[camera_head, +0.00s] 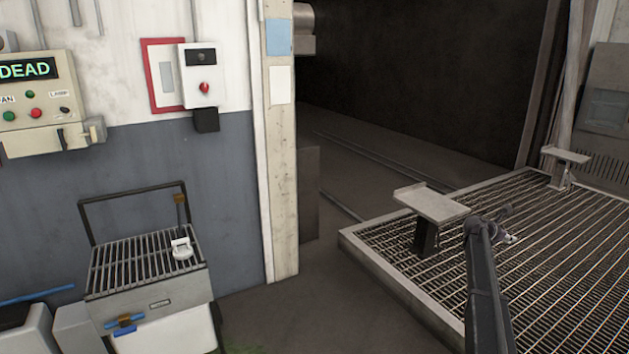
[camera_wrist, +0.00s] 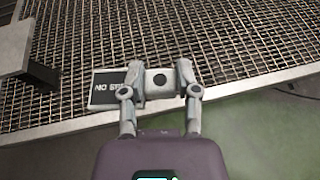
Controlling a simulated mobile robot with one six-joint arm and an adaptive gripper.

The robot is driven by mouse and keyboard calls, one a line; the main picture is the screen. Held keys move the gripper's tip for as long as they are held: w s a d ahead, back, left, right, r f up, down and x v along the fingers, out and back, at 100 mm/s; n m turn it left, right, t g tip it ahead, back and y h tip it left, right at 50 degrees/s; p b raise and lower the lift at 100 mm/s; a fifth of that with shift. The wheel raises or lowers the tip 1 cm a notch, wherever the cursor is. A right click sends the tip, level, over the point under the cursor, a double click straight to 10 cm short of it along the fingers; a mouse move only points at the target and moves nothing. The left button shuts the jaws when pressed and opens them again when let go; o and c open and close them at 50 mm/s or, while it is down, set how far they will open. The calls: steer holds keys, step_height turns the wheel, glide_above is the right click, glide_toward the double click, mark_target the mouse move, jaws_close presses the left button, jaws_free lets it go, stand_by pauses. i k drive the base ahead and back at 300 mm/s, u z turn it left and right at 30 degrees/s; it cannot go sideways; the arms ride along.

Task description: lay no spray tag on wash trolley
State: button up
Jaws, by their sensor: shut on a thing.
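The wash trolley (camera_head: 150,262) stands at the lower left against the wall, with a slatted grey top and a dark raised handle. My gripper (camera_head: 505,232) is far to its right, over the grated platform. In the wrist view my gripper (camera_wrist: 160,82) is shut on the no spray tag (camera_wrist: 104,88), a dark plate with white letters starting "NO". The fingers hide part of the lettering. In the wrist view the tag shows against the grating near the platform edge.
A small white object (camera_head: 181,248) and a brush-like thing (camera_head: 180,210) are at the trolley top's right side. The grated platform (camera_head: 380,252) has a pale rim and raised pedestals (camera_head: 432,203). Dark floor (camera_head: 300,290) lies clear between trolley and platform.

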mark_target(115, 265)
steer(key=i, duration=2.8)
steer(key=u, duration=1.95)
